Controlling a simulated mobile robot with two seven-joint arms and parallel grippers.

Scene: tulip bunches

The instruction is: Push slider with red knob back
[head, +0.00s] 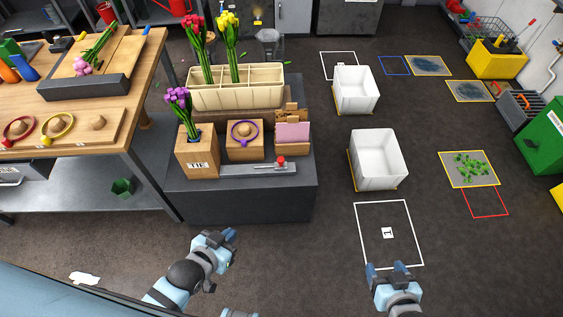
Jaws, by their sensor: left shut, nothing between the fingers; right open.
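The slider's red knob (281,160) stands near the right end of a grey metal rail plate (245,169) on the front edge of a dark grey stand (240,200). My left gripper (231,236) is shut and empty, in front of and below the stand, apart from the knob. My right gripper (387,267) is open and empty, low at the front right, over the floor by a white outlined square.
Behind the rail stand a wooden TIE box (197,153) with purple tulips, a block with a purple ring (245,138) and a pink card holder (292,137). A cream divided planter (236,92) holds tulips. A wooden workbench (120,100) is left; white bins (378,160) stand right.

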